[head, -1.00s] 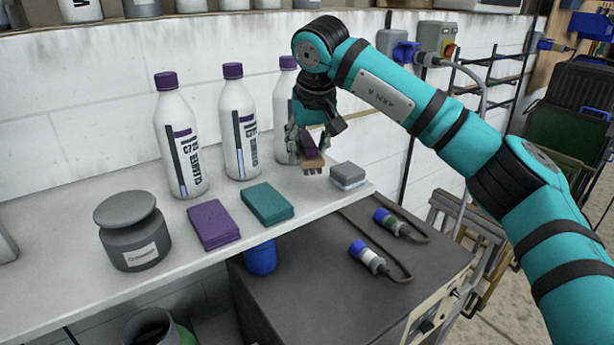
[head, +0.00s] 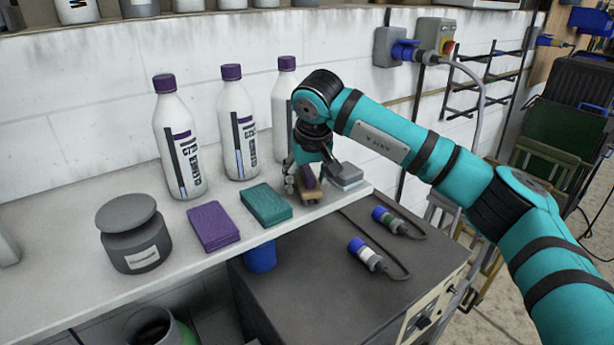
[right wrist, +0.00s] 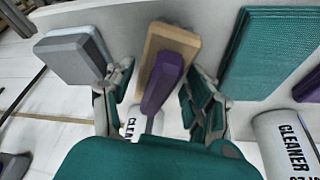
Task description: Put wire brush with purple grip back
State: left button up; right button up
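The wire brush with a purple grip and wooden block (head: 311,192) is on the shelf, between the teal pad (head: 266,204) and the grey block (head: 346,176). My right gripper (head: 306,177) is low around the brush. In the right wrist view, the fingers of my right gripper (right wrist: 160,98) are spread, with a gap on each side of the purple grip (right wrist: 160,82). The wooden block (right wrist: 172,45) lies beyond the grip. The bristles are hidden. My left gripper is not in view.
A purple pad (head: 213,226) and a grey scale-like pot (head: 133,235) stand to the left on the shelf (head: 60,290). White cleaner bottles (head: 180,145) line the wall behind. A dark cabinet (head: 320,265) with blue-ended plugs sits below the front edge.

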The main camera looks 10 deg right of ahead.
jog(key=shift+o, duration=0.6)
jog(key=shift+r, duration=0.1)
jog(key=shift+r, duration=0.2)
jog(key=b+v, duration=0.2)
jog(key=v, duration=0.9)
jog(key=shift+s+r+b, duration=0.15)
jog(key=shift+r+b, duration=0.15)
jog(key=shift+b, duration=0.1)
jog(key=shift+f, duration=0.1)
